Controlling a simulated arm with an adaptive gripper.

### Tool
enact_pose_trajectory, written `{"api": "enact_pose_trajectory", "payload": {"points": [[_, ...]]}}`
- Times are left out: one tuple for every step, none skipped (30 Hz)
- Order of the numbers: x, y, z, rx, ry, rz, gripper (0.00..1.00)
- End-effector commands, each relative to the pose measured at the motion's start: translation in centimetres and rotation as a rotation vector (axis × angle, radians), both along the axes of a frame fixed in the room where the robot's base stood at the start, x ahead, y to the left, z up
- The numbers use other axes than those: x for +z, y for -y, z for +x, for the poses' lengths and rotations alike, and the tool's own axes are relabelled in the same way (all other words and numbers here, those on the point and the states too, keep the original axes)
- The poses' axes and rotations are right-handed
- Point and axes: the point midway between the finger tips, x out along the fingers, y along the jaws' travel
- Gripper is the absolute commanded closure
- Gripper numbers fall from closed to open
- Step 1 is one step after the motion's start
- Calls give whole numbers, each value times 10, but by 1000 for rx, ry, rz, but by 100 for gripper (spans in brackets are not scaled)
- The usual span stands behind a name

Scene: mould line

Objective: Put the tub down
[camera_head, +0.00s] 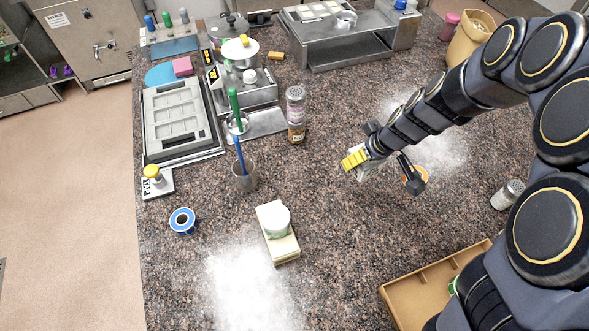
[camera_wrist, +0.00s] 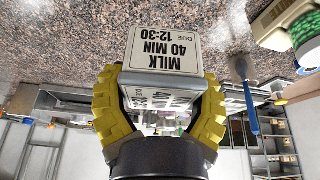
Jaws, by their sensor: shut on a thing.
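My gripper (camera_head: 356,160) is out over the middle of the counter, its yellow fingers closed. In the wrist view my gripper (camera_wrist: 160,105) has its two curved yellow fingers around the sides of a pale, squarish tub (camera_wrist: 155,80). Labels on two of its faces read "MILK 40 MIN", "DUE 12:30", upside down in this view. In the head view only a small whitish part of the tub (camera_head: 366,174) shows beside the fingers. I cannot tell whether its base touches the speckled counter (camera_head: 340,230).
A white round pot (camera_head: 276,220) sits on a pale block (camera_head: 284,247) at the front. A tan tray (camera_head: 410,297) lies front right. Counter between is clear.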

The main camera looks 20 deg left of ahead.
Motion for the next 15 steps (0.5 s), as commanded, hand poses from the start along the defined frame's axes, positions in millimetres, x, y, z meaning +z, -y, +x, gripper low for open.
{"api": "enact_pose_trajectory", "payload": {"points": [[1,-23,-21,55,-5,0,69],[1,-33,-31,81,-4,0,69],[2,-45,-42,111,-1,0,69],[2,-53,-52,132,-1,0,69],[1,-60,-61,153,-2,0,69],[1,-68,-72,177,-4,0,69],[1,-73,-79,192,-4,0,69],[2,-78,-85,206,-3,1,69],[2,-83,-92,221,-2,2,69],[2,-85,-96,232,-1,2,69],[2,-87,-99,239,0,2,69],[2,-90,-103,247,0,2,69],[1,-92,-104,252,0,2,69],[0,-94,-104,254,0,1,69],[-2,-97,-101,256,0,1,69]]}}
